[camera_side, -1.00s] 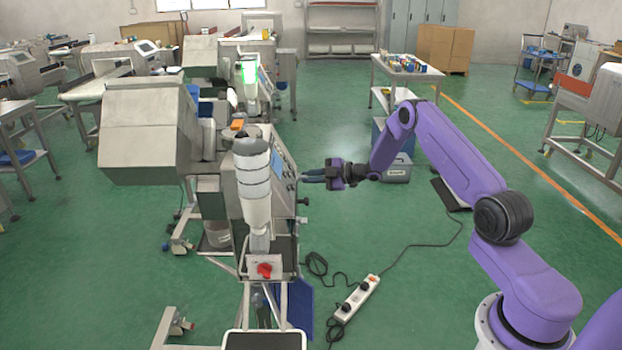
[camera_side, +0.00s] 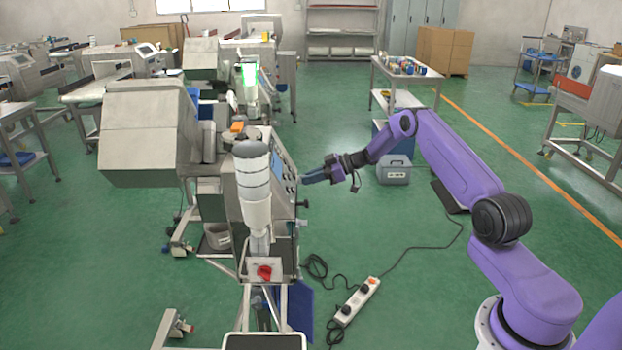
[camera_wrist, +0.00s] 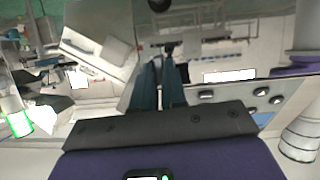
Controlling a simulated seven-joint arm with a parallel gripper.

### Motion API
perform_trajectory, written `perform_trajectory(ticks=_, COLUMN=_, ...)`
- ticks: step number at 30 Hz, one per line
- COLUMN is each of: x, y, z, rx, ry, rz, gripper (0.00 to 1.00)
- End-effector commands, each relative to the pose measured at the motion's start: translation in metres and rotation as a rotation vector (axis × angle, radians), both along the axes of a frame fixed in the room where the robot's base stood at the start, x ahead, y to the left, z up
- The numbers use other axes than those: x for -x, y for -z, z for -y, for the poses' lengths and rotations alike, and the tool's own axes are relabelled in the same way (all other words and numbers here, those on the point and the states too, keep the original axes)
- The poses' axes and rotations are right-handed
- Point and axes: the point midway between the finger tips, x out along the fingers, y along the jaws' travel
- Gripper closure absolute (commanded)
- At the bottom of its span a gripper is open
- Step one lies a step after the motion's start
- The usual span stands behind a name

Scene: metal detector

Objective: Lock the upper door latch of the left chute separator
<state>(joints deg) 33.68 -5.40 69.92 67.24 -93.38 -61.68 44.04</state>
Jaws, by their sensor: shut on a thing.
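The separator (camera_side: 232,190) is the grey steel machine at left centre in the side view, with a control panel of dark buttons (camera_side: 288,178). My gripper (camera_side: 305,181) reaches its right face from the right, tilted slightly down toward it. In the wrist view the two dark teal fingers of my gripper (camera_wrist: 163,66) are close together, with a small dark latch knob (camera_wrist: 167,47) at their tips. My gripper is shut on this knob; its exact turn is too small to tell. In the side view the fingers hide it. Another black knob (camera_side: 302,203) sticks out below my gripper.
A grey-white cylinder (camera_side: 252,185) stands in front of the separator, above a red switch (camera_side: 264,271). A power strip (camera_side: 360,300) and its cable lie on the green floor. A grey case (camera_side: 395,171) stands behind my arm. The floor at right is mostly clear.

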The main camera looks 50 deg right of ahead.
Motion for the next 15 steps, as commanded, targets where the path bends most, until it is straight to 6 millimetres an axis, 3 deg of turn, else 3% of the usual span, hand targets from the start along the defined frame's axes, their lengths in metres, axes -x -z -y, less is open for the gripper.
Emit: perform_trajectory(ticks=15, x=-0.0006, y=-0.0002, z=0.0008, rx=-0.049, ry=0.001, rz=-0.048, gripper=1.00)
